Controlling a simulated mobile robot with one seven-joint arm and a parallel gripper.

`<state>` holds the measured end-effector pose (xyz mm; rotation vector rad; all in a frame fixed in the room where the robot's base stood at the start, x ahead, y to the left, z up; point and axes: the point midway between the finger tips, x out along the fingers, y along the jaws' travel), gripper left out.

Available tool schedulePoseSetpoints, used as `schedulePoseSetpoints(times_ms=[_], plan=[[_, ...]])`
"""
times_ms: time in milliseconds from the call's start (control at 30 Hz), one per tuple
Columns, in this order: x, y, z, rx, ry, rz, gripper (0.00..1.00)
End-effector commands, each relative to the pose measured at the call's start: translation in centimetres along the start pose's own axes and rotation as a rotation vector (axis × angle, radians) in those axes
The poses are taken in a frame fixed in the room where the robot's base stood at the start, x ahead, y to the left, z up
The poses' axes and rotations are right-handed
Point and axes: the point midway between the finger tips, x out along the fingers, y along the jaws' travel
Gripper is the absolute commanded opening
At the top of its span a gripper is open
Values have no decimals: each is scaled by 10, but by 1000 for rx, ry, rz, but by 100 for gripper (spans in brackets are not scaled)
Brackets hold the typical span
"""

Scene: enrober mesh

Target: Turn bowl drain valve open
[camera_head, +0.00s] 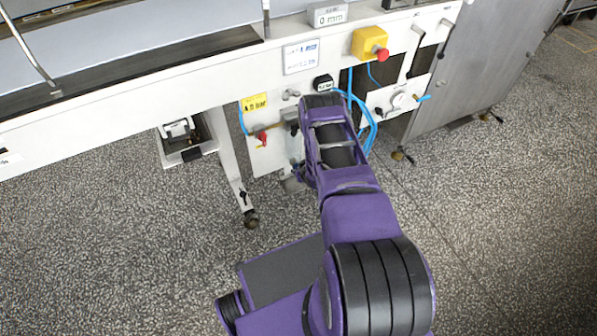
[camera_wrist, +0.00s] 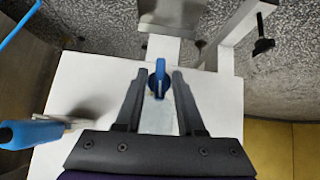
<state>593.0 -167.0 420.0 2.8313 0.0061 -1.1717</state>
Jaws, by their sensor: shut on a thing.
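A blue knob (camera_wrist: 158,80) with an upright grip bar sits on a white panel (camera_wrist: 90,88) in the wrist view. My gripper (camera_wrist: 157,76) has one finger on each side of the knob and is shut on it; the exact contact is hard to see. Its bar points away from the gripper's palm. I cannot read any label that names it as the drain valve. In the head view my arm hides the gripper and the knob. A red valve handle (camera_head: 262,138) shows below a yellow label (camera_head: 254,103), left of my arm.
A blue-ended lever (camera_wrist: 32,133) lies left of my gripper in the wrist view. In the head view a yellow box with a red button (camera_head: 370,43), blue hoses (camera_head: 373,125) and a steel cabinet (camera_head: 480,60) are to the right. The speckled floor (camera_head: 120,240) is clear.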

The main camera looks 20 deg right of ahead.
Motion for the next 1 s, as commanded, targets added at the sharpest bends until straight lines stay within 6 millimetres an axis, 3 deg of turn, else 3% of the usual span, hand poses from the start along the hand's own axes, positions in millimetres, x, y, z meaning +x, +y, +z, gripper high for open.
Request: schedulePoseSetpoints(times_ms=[733, 767, 800, 1000], plan=[[0, 2, -1, 60, 2, -60, 0], [0, 2, -1, 60, 2, -60, 41], [0, 2, -1, 60, 2, -60, 45], [0, 1, -1, 60, 1, -60, 45]])
